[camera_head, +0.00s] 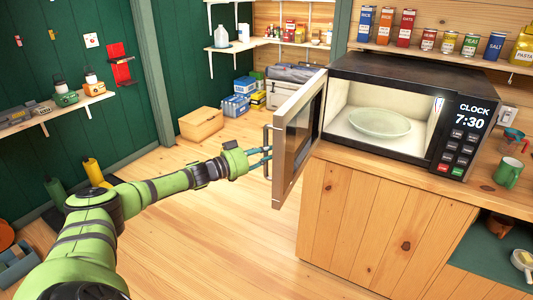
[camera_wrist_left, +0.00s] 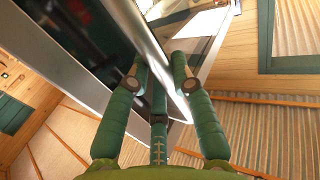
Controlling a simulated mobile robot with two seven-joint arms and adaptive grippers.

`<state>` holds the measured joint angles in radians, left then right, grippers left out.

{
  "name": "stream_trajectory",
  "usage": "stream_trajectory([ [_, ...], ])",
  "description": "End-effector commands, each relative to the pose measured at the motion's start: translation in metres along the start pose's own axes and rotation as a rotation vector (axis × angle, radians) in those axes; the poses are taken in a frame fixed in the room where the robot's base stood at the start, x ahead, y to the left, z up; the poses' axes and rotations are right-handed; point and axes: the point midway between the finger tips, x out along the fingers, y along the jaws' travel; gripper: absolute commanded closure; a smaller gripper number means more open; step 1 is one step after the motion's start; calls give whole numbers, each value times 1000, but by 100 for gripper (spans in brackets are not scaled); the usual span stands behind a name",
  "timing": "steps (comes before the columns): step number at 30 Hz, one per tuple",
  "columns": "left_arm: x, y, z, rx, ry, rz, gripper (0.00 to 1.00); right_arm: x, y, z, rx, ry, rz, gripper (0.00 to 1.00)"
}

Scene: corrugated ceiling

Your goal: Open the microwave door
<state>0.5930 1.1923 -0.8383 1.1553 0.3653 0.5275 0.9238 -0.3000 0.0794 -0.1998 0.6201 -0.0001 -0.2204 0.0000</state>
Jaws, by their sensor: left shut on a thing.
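The black microwave (camera_head: 385,105) stands on the wooden counter, with a lit interior and a pale plate (camera_head: 380,123) inside. Its door (camera_head: 297,138) is swung wide open to the left, with its edge toward me. My left gripper (camera_head: 266,154) is at the vertical handle (camera_head: 267,150) on the door's outer side. In the left wrist view its green fingers (camera_wrist_left: 160,85) are closed around the silver handle bar (camera_wrist_left: 165,60). My right gripper is not in view.
The wooden counter (camera_head: 350,158) holds a green mug (camera_head: 508,173) right of the microwave. A shelf of several coloured cans (camera_head: 405,28) is above it. The wooden floor (camera_head: 220,230) left of the counter is clear. A cardboard box (camera_head: 201,123) lies farther back.

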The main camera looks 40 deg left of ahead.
Motion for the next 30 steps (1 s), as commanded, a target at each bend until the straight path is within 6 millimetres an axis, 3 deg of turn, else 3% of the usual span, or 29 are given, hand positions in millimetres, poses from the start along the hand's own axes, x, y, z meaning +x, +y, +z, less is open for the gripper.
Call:
stream_trajectory([
  [2,1,-1,-5,-2,9,-2,100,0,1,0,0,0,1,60],
  [3,1,-1,-5,-2,9,-2,65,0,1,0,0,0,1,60],
  [4,1,-1,-5,-2,9,-2,53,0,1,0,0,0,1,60],
  [17,-3,-1,-1,1,2,-2,51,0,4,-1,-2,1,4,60],
  [30,-58,0,0,1,-2,0,51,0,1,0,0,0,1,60],
])
